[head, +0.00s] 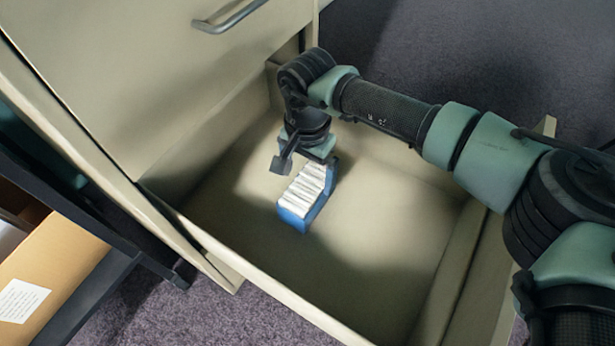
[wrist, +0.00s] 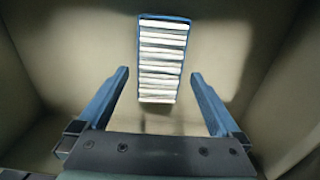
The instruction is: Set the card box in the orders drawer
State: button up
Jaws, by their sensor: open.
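The card box (head: 304,194) is a blue open-topped box packed with white cards. It rests on the floor of the open drawer (head: 392,240), near its middle, and nothing else lies in the drawer. No label reading "orders" shows in these views. My gripper (head: 300,168) is inside the drawer, over the far end of the box. In the wrist view the card box (wrist: 162,60) lies ahead of and between the lines of my two fingers. My gripper (wrist: 160,80) is open, with space between each finger and the box.
The pale cabinet's closed upper drawer with a metal handle (head: 232,18) stands at the upper left. The drawer's front wall and side walls surround my gripper. A brown carton with a white label (head: 20,300) is at the lower left. Bare drawer floor lies right of the box.

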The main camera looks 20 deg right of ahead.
notch_tip(320, 180, up, 5)
jog(key=shift+f+p, duration=0.1)
jog(key=shift+p, duration=0.7)
